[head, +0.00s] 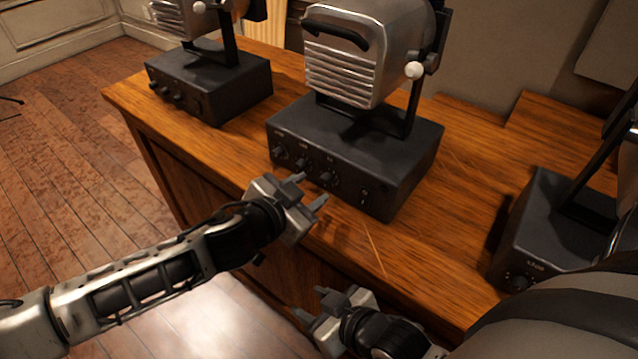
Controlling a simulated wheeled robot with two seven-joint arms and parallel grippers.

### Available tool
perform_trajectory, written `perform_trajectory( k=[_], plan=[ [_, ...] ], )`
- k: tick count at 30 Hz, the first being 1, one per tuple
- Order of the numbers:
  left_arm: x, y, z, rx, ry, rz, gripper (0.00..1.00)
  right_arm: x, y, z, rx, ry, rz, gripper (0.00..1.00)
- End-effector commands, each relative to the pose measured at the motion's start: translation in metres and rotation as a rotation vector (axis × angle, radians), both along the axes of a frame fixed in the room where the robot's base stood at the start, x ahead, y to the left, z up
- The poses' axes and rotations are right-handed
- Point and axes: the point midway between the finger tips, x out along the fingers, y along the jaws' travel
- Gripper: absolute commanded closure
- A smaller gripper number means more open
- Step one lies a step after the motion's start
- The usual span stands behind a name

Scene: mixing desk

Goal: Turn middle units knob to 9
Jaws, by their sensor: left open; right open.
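The middle unit (395,160) is a dark box with a silver, ribbed, lamp-like head (360,45) on a bracket. Its front panel has a row of small dark knobs: a left knob (278,152), one beside it (301,164), and a right knob (327,179). The markings are too small to read. My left gripper (309,189) is open and empty, its fingertips just in front of the panel near the right knob; I cannot tell whether they touch. My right gripper (308,304) is open and empty, low in front of the desk.
The units stand on a wooden desk (450,250). A similar unit (215,85) stands at the left back, and another (545,225) at the right, partly hidden by my arm. Bare desk top lies between the middle and right units. Wooden floor (60,180) is open at left.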

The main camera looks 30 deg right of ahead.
Motion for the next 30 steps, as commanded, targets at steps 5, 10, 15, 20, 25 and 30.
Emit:
perform_trajectory(
  k=[5,10,15,20,25,30],
  plan=[
    [0.012,-0.023,-0.011,0.001,-0.002,0.000,0.58,0.002,0.002,0.001,0.015,-0.009,-0.006,0.58],
    [0.017,-0.034,-0.015,0.000,-0.001,-0.001,0.58,0.000,0.002,-0.002,0.019,-0.004,-0.007,0.58],
    [0.019,-0.037,-0.016,0.001,-0.002,-0.001,0.58,-0.002,0.002,-0.003,0.018,0.002,-0.007,0.58],
    [0.019,-0.036,-0.016,0.000,-0.001,-0.001,0.58,-0.002,0.002,-0.003,0.018,0.002,-0.006,0.58],
    [0.019,-0.036,-0.016,0.000,-0.001,-0.001,0.97,-0.002,0.001,-0.003,0.013,0.002,-0.004,0.58],
    [0.019,-0.036,-0.016,0.001,-0.002,0.000,1.00,-0.002,0.000,-0.004,0.011,0.002,-0.003,0.58]
  ],
)
